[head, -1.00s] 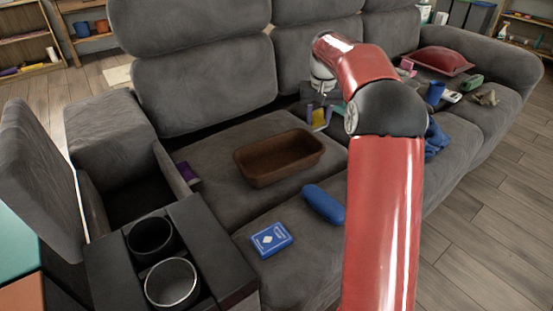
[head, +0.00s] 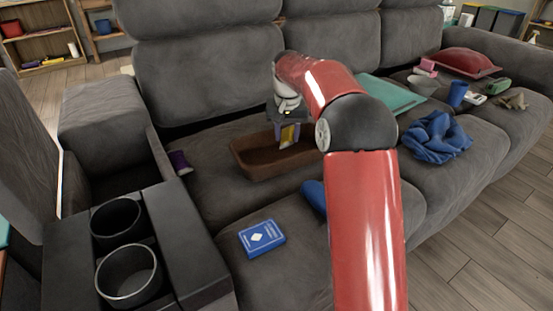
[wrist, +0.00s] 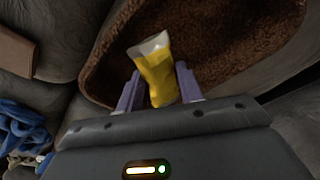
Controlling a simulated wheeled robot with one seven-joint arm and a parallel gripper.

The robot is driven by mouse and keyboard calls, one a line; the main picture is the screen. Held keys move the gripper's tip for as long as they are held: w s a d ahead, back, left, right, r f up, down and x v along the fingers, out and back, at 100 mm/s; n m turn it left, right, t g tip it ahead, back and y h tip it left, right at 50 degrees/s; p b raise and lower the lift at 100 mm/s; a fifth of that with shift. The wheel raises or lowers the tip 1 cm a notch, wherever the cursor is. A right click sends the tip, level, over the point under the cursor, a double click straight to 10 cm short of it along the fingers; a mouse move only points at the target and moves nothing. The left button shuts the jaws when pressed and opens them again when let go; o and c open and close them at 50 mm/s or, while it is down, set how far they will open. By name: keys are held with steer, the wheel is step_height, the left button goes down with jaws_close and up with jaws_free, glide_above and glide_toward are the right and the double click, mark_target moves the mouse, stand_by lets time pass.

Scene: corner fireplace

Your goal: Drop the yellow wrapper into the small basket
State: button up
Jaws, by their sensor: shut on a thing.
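The yellow wrapper (wrist: 160,80) with a pale end is between the two fingers of my gripper (wrist: 158,90) in the wrist view. In the head view the wrapper (head: 288,136) hangs below my gripper (head: 286,132), which is shut on it. The small brown basket (head: 258,168) rests on the sofa seat. The wrapper is over the basket, and the wrist view shows the basket's brown inner floor (wrist: 220,50) behind it. My arm hides the basket's right end in the head view.
A blue card box (head: 262,238) and a partly hidden blue case (head: 314,196) lie in front on the seat. Blue cloth (head: 436,137), a teal board (head: 392,95) and a red cushion (head: 466,61) lie to the right. Cup holders (head: 128,275) stand front left.

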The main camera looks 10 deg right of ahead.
steer(key=shift+f, duration=0.4)
steer(key=o, duration=1)
steer(key=shift+r, duration=0.1)
steer(key=r, duration=0.2)
steer(key=r+p, duration=0.1)
steer(key=r, duration=0.4)
steer(key=shift+s+a+r+p, duration=0.1)
steer(key=shift+s+r+p, duration=0.15)
steer(key=shift+s+p, duration=0.15)
steer(key=shift+r, duration=0.1)
